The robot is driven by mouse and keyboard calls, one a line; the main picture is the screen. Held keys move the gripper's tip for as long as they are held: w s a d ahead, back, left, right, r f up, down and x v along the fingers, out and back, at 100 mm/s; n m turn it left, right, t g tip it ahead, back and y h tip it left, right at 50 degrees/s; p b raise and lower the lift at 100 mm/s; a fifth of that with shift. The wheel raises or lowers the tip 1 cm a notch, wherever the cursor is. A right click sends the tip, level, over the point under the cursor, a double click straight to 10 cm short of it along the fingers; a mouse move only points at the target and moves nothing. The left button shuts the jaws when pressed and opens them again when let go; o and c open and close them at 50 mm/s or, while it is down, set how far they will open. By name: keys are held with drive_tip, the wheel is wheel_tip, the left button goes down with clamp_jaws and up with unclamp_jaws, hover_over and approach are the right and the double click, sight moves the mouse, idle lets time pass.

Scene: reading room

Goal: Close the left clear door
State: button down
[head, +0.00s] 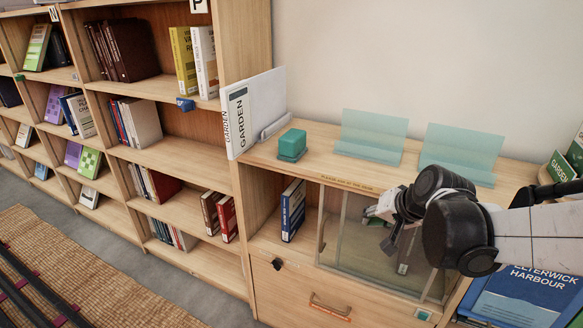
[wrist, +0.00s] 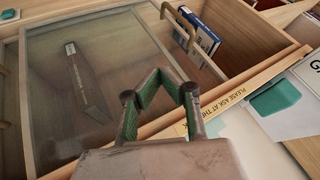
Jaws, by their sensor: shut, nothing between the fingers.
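The left clear door (head: 335,235) is a pane in the front of the low cabinet, with a small brass-coloured handle (wrist: 178,24) near its edge. It stands slid away from the cabinet's left side, overlapping the other pane, so the left opening is uncovered. A blue book (head: 292,211) stands inside that opening and also shows in the wrist view (wrist: 197,36). My gripper (head: 377,212) is in front of the panes, below the cabinet top. In the wrist view its fingertips (wrist: 164,78) are together and empty, near the pane's edge and apart from the handle.
A drawer (head: 320,300) lies below the panes. A blue book display (head: 520,295) is at the lower right, under my arm.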

sight(334, 220)
drive_tip(key=b+x, duration=0.1)
drive_tip(key=x, duration=0.3)
drive_tip(key=b+x, duration=0.1)
drive_tip(key=x, duration=0.2)
drive_tip(key=b+x, duration=0.1)
drive_tip(key=x, duration=0.3)
drive_tip(key=shift+w+a, duration=0.3)
drive_tip(key=shift+a, duration=0.05)
drive_tip(key=a, duration=0.1)
drive_tip(key=w, duration=0.1)
drive_tip(key=a+b, duration=0.1)
drive_tip(key=shift+w+a+r, duration=0.2)
drive_tip(key=shift+w+a, duration=0.05)
drive_tip(key=shift+a, duration=0.1)
drive_tip(key=shift+w+a+r, duration=0.15)
drive_tip(key=shift+w+a, duration=0.15)
drive_tip(key=shift+a, duration=0.15)
